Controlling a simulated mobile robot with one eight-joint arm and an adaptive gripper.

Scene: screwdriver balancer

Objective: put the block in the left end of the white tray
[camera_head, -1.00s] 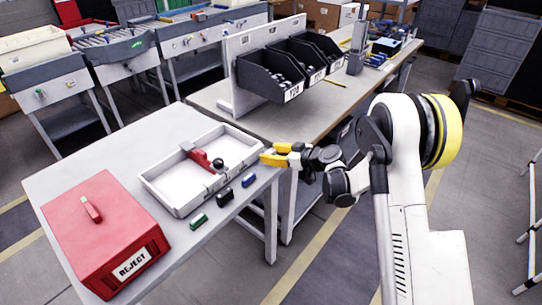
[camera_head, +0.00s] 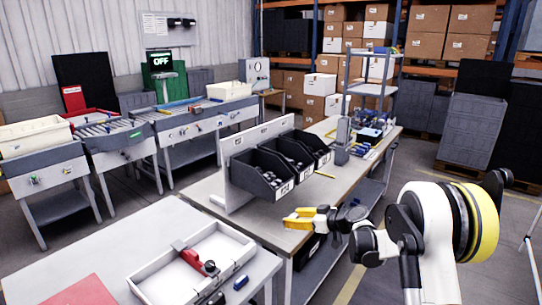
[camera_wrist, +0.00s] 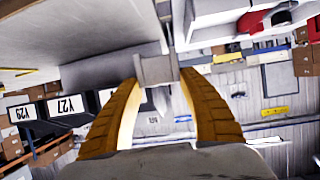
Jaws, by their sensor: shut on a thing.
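My gripper (camera_head: 303,217), with yellow fingers, is held above the gap between the near table and the shelf bench, right of the tray. Its fingers (camera_wrist: 160,82) appear closed around a small grey block (camera_wrist: 157,69) in the wrist view. The block is hard to make out in the head view. The white tray (camera_head: 238,236) lies on the near table, apart from my gripper.
A blue block (camera_head: 240,283) and a black block (camera_head: 213,298) lie on the table in front of the tray. A red box (camera_head: 85,291) is partly visible at lower left. Black bins (camera_head: 262,176) stand on the bench behind my gripper.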

